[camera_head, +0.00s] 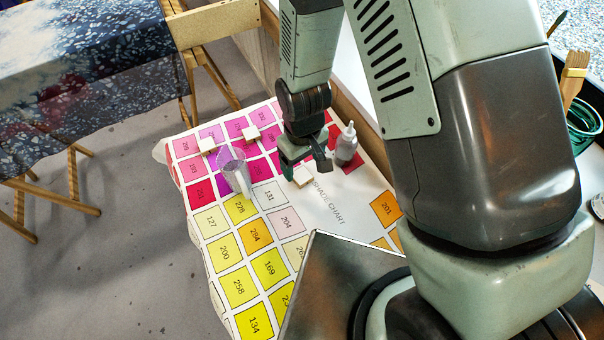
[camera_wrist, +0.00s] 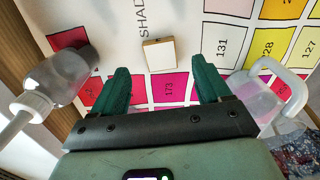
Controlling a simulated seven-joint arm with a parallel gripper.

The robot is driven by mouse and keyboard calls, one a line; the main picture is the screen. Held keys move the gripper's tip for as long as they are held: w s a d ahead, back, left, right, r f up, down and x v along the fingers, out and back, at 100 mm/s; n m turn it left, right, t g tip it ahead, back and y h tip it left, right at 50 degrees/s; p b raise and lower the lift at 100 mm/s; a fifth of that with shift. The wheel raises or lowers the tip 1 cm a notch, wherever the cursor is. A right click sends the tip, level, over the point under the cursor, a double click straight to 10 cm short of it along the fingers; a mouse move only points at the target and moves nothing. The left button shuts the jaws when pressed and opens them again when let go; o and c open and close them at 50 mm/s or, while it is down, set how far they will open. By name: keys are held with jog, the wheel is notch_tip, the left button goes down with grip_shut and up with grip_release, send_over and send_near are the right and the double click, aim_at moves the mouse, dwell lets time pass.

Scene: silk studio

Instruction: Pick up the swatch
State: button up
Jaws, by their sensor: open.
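A small square block with a cream top and wooden sides, which I take for the swatch (camera_head: 302,176), lies flat on a printed shade chart (camera_head: 325,225). My gripper (camera_head: 307,165) is low over the chart beside the swatch. In the wrist view my gripper (camera_wrist: 165,75) has its two green fingers wide apart with nothing between them. Two similar blocks, one left (camera_head: 207,146) and one further right (camera_head: 252,134), lie on the chart's pink squares.
A squeeze bottle (camera_head: 346,147) stands close to the right of my gripper; it shows at left in the wrist view (camera_wrist: 62,78). A clear jug (camera_head: 234,172) stands to the left. A low wooden wall (camera_head: 372,147) edges the chart's right side. The chart's white centre is clear.

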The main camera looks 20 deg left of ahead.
aim_at(303, 177)
jog(key=shift+s+f, duration=0.1)
jog(key=shift+f, duration=2.3)
jog(key=c, duration=1.1)
